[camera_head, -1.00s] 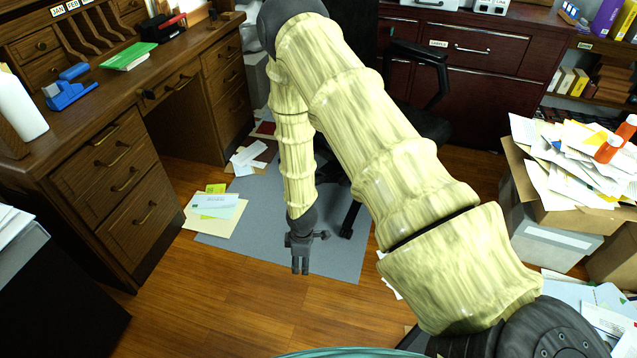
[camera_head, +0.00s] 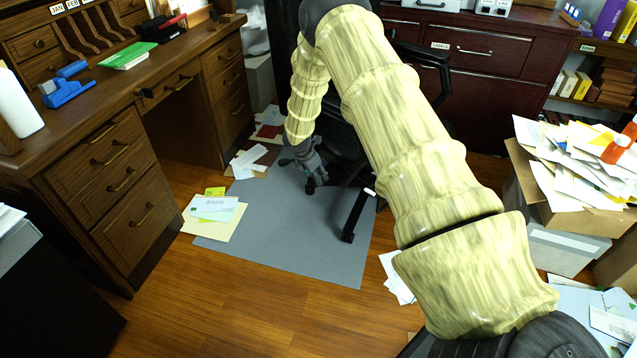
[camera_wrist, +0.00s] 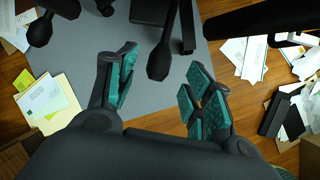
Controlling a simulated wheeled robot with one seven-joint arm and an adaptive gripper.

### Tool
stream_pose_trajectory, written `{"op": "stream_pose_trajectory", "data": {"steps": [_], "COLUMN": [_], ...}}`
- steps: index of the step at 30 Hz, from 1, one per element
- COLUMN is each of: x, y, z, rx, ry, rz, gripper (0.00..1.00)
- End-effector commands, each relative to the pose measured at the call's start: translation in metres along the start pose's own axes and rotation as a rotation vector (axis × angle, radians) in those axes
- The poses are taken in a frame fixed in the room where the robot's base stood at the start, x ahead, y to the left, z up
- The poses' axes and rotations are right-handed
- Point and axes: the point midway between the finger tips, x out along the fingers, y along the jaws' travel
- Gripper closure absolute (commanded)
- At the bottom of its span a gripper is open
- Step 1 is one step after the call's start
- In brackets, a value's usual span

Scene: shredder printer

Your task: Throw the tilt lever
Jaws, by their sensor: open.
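The black office chair (camera_head: 345,142) stands at the desk, partly behind my arm. A dark rod with a paddle-like end (camera_wrist: 159,62) shows in the wrist view, pointing down the picture between my fingertips. It may be the tilt lever or a chair leg; I cannot tell which. My gripper (camera_head: 314,176) is at the chair's lower left side, pointing downward above the grey mat. In the wrist view my gripper (camera_wrist: 163,68) is open, its teal pads apart. I see nothing held in it. I cannot tell whether it touches the rod. No lever is clear in the head view.
The grey mat (camera_head: 300,240) lies under the chair, with a chair leg (camera_head: 356,213) over it. Loose papers (camera_head: 215,210) lie to the left. A wooden desk (camera_head: 125,185) is at left; an overfull paper box (camera_head: 575,190) is at right.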

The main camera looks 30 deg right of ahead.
Motion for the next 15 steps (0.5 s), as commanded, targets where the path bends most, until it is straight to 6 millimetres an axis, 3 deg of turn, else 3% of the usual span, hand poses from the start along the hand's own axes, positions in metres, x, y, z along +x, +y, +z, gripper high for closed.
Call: {"op": "stream_pose_trajectory", "data": {"steps": [6,15], "x": [0.035,0.053], "y": [-0.001,-0.001], "z": [-0.001,-0.001], "rx": [0.002,0.0], "ry": [0.001,0.001], "rz": [-0.002,0.0], "gripper": [0.49,0.49]}}
